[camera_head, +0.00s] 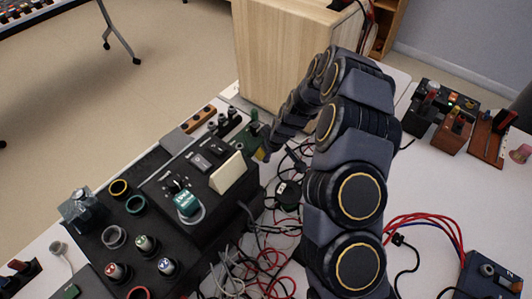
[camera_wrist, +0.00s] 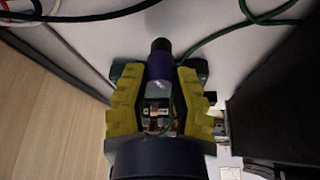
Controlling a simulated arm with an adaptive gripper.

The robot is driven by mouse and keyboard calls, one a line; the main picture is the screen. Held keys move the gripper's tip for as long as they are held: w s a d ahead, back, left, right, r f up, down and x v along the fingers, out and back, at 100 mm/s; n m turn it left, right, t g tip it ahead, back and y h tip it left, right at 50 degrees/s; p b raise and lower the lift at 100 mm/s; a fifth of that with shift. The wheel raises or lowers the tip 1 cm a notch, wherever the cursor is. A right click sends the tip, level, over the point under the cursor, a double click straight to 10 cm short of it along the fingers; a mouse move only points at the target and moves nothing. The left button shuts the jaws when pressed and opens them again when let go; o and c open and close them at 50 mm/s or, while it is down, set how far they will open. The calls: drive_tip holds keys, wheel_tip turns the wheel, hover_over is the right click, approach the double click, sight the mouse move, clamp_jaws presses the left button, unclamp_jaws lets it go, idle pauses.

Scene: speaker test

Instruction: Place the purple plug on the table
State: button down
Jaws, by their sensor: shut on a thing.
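The purple plug (camera_wrist: 159,66) shows in the wrist view as a dark purple body with a black end, held between the fingers of my gripper (camera_wrist: 158,82). The yellow-padded fingers are shut on it, one on each side. Below the plug in the wrist view is a white table surface (camera_wrist: 225,62); I cannot tell whether the plug touches it. In the head view my gripper (camera_head: 262,154) is small and partly hidden, beyond the black equipment box and near the wooden cabinet. I cannot make out the plug there.
A black equipment box (camera_head: 228,205) with a teal knob (camera_head: 187,204) stands left of my arm. Tangled red, black and white cables (camera_head: 262,262) lie beside it. A wooden cabinet (camera_head: 285,50) stands behind. Green and black cables cross near the plug. Bare white table (camera_head: 430,185) lies right of my arm.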

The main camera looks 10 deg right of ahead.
drive_tip(key=shift+f, duration=0.55)
drive_tip(key=shift+f, duration=0.1)
drive_tip(key=c, duration=1)
unclamp_jaws()
drive_tip(key=shift+o, duration=0.2)
drive_tip(key=v, duration=1.2)
drive_tip(key=shift+r, duration=0.2)
drive_tip(key=s+r+m+g, duration=0.2)
drive_tip(key=s+r, duration=0.3)
drive_tip(key=s, duration=0.5)
drive_tip(key=s+d+r+m+g+h, duration=0.1)
drive_tip(key=s+r, duration=0.4)
drive_tip(key=s, duration=0.6)
drive_tip(key=s+r+m+g+h, duration=0.1)
drive_tip(key=s+r+m+g, duration=0.1)
drive_tip(key=s+r, duration=0.4)
drive_tip(key=s+m, duration=0.1)
drive_tip(key=s, duration=0.4)
drive_tip(key=shift+s+d+g, duration=0.2)
drive_tip(key=shift+d+g, duration=0.05)
drive_tip(key=shift+g, duration=0.05)
